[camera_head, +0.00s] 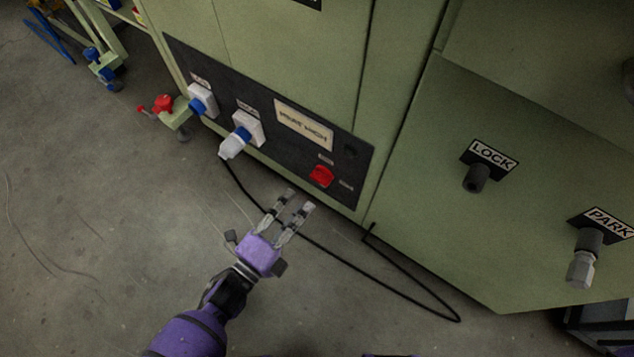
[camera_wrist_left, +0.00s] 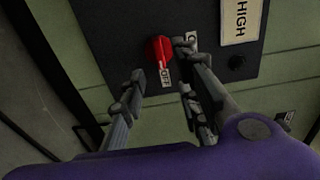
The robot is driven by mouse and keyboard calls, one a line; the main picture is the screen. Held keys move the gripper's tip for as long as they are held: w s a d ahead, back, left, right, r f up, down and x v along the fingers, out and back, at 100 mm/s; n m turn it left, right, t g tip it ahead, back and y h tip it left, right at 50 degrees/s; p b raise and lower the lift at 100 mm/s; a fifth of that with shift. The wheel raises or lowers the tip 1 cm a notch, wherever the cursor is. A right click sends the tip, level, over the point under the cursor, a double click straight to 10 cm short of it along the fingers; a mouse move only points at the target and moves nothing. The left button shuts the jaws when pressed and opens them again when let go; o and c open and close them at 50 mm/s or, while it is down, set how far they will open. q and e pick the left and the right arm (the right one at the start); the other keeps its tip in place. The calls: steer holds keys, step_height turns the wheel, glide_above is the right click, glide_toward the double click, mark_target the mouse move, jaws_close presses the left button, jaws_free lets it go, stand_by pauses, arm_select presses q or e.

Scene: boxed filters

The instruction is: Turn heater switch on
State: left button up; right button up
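The red heater switch (camera_head: 321,176) sits on the lower right of the dark control panel (camera_head: 222,91) on the green machine. In the left wrist view the red switch (camera_wrist_left: 160,51) shows with its narrow end toward the OFF label (camera_wrist_left: 166,77). A second label beside it is partly hidden by a finger. My left gripper (camera_head: 299,200) is open and empty, just short of the panel, below and left of the switch in the head view. In the left wrist view the switch appears between the fingertips (camera_wrist_left: 165,68), with no visible contact. My right gripper is not in view.
A white plug (camera_head: 233,146) sits in a blue socket, and its black cable (camera_head: 410,299) runs along the floor. Another blue socket (camera_head: 198,104) is left of it. The floor at left is mostly clear.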

mark_target(317, 182)
arm_select(q)
steer(key=b+x, duration=0.3)
steer(key=x, duration=0.4)
steer(key=shift+w+d, duration=0.1)
steer(key=shift+w, duration=0.2)
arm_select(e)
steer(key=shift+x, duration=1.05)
arm_select(q)
steer(key=shift+c, duration=0.2)
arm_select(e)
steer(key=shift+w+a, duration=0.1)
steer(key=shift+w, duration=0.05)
arm_select(q)
jaws_close()
